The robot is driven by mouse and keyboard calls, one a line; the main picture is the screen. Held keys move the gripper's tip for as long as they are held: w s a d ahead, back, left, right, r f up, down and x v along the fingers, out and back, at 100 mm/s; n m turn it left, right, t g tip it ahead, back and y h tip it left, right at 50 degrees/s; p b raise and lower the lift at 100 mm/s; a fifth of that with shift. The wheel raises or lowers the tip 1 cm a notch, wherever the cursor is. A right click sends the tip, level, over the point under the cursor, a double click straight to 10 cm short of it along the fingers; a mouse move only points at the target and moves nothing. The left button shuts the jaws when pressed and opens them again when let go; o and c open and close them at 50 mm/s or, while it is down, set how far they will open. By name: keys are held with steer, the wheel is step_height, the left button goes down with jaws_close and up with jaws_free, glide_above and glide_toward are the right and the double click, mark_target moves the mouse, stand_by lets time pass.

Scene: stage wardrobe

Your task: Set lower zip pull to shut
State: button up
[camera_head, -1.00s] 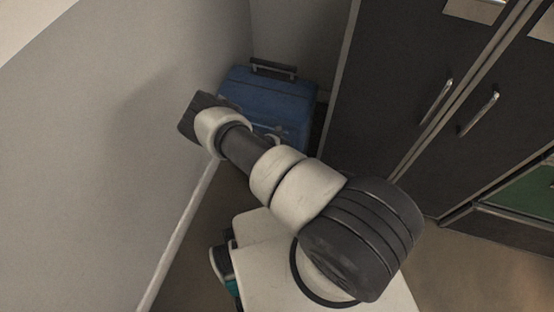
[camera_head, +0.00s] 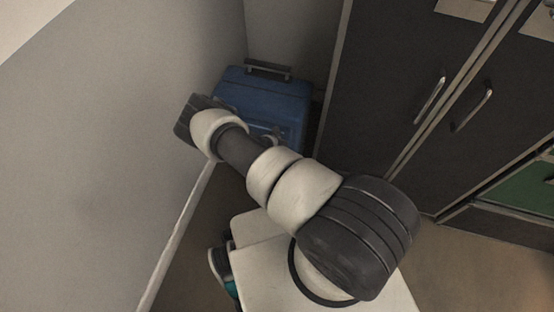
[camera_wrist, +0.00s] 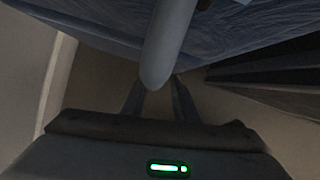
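A blue case (camera_head: 262,100) stands in the corner by the wall, partly hidden behind my arm. In the wrist view its blue surface (camera_wrist: 90,22) fills the top. A smooth grey rounded bar (camera_wrist: 166,48) comes down from the top of the wrist view, its end close to my fingertips; I cannot tell whether it is the lower zip pull. My gripper (camera_wrist: 159,92) has its two fingers apart, with a gap between them. I cannot tell whether they touch the bar. In the head view the fingers are hidden by my arm.
A grey wall (camera_head: 110,150) is close on the left, with a pale skirting strip (camera_head: 180,235) at its foot. Dark cabinets with metal handles (camera_head: 430,101) stand on the right. A green panel (camera_head: 525,188) shows at far right. Bare floor (camera_head: 480,270) lies at the lower right.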

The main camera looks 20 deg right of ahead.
steer(key=p+v, duration=0.5)
steer(key=v, duration=1.2)
steer(key=shift+r, duration=0.2)
steer(key=shift+w+a, duration=0.1)
